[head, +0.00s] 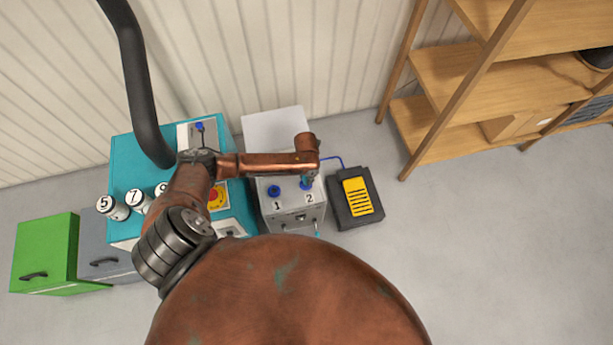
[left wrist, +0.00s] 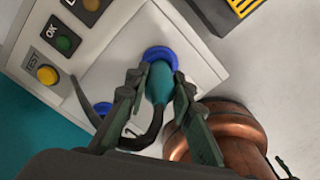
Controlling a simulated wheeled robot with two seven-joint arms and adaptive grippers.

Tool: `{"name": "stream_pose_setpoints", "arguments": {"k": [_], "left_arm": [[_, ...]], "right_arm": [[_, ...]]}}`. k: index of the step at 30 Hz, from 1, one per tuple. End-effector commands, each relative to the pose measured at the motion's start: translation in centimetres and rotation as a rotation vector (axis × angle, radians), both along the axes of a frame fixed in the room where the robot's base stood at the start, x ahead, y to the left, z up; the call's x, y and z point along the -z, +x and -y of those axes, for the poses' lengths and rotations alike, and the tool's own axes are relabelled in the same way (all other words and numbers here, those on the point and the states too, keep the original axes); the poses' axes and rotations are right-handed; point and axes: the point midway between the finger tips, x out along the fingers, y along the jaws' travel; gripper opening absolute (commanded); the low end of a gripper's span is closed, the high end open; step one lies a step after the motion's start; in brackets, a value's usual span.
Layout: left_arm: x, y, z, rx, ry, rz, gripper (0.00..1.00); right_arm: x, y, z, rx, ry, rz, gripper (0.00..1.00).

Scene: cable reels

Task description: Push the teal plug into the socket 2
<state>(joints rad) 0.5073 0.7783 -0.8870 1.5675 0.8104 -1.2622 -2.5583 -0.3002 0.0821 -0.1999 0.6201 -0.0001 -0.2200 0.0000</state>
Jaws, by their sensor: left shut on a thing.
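My left gripper (left wrist: 158,105) is shut on the teal plug (left wrist: 160,82), with one finger on each side of it. The plug's front end meets the blue ring of socket 2 (left wrist: 160,53); how deep it sits I cannot tell. A dark cable curves back from the plug. In the head view, my left gripper (head: 307,180) is over the ring above the label 2, and my arm partly hides it. The blue ring of socket 1 (head: 274,190) is beside it to the left.
The grey socket box (head: 290,221) stands between a teal cabinet (head: 125,165) and a black pedal with a yellow pad (head: 357,197). Numbered white cylinders (head: 112,207) are on the cabinet. A wooden shelf (head: 450,75) stands at the right. Floor at lower right is clear.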

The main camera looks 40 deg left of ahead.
Motion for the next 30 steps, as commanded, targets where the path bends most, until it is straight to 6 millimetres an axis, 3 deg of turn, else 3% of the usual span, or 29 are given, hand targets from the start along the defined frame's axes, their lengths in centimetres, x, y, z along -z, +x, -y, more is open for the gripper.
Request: {"name": "stream_pose_setpoints", "arguments": {"k": [14,15,24,30], "left_arm": [[0.57,0.02,-0.02,0.0,0.0,0.001,0.0],[0.57,0.02,-0.02,0.0,0.0,0.001,0.23],[0.57,0.0,0.0,0.0,0.0,0.0,0.42],[0.57,-0.02,0.01,0.0,0.0,0.0,0.42]], "right_arm": [[0.36,-0.14,-0.45,0.002,0.005,-0.003,0.4],[0.36,-0.14,-0.45,0.002,0.005,-0.003,0.4],[0.34,-0.14,-0.43,0.002,0.005,-0.003,0.4],[0.33,-0.14,-0.28,0.001,0.003,-0.002,0.4]]}}
